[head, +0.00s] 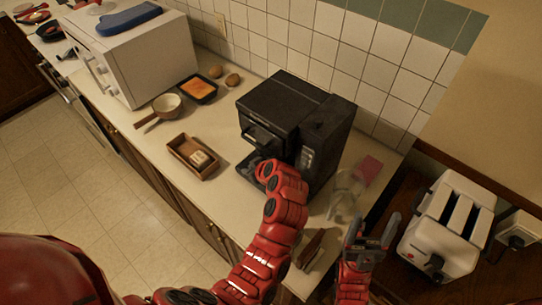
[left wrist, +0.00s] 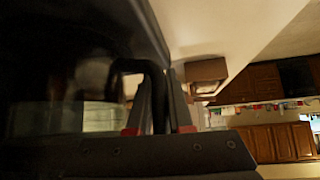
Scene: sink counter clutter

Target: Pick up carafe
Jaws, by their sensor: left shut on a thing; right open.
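The black coffee machine (head: 295,120) stands on the counter. In the left wrist view, a black curved handle (left wrist: 138,66), apparently the carafe's, comes from the dark machine side at the left. My left gripper (left wrist: 158,100) is shut on this handle, one finger on each side. In the head view, my left red arm reaches the machine's front and hides most of the carafe and the fingers. The carafe's body is too dark to make out clearly. My right gripper (head: 372,226) is open and empty, right of the machine near the toaster.
A clear glass vessel (head: 345,194) stands between the machine and my right gripper. A white toaster (head: 447,226) is at the right. A wooden box (head: 193,157), a pan (head: 166,104), a black tray (head: 199,89) and a microwave (head: 135,55) are to the left.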

